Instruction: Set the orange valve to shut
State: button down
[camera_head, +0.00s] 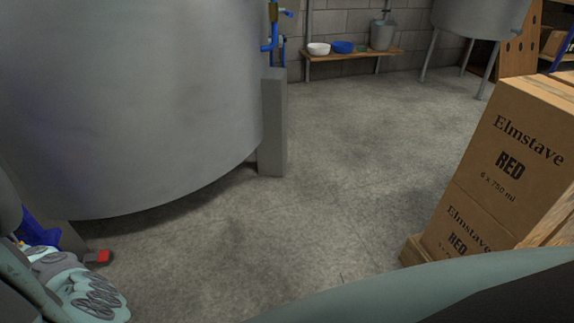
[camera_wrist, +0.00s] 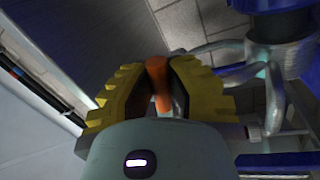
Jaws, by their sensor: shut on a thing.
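My gripper (camera_wrist: 158,92) shows in the wrist view, with its two yellow ridged fingers closed around an upright orange bar. This bar looks like the handle of the orange valve (camera_wrist: 156,70). The fingers hide its sides and lower part, so I cannot tell which position it is in. The head view does not show the gripper or the orange handle.
In the wrist view, grey curved pipes (camera_wrist: 228,48) and a blue part (camera_wrist: 283,25) stand close on the right. The head view shows a large grey tank (camera_head: 130,90), stacked Elmstave boxes (camera_head: 510,150) at right, and open floor (camera_head: 330,180) between them.

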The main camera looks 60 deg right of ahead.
jog(key=shift+w+d+r+n+g+y+b, duration=0.1)
jog(key=shift+r+n+g+y+b, duration=0.1)
jog(key=shift+r+n+b, duration=0.65)
jog(key=shift+r+n+g+y+b, duration=0.1)
jog(key=shift+r+n+y+b, duration=0.15)
jog(key=shift+n, duration=1)
jog(key=shift+r, duration=0.1)
jog(key=c, duration=0.9)
grip_release()
jog(key=v, duration=1.2)
jog(key=shift+d, duration=0.15)
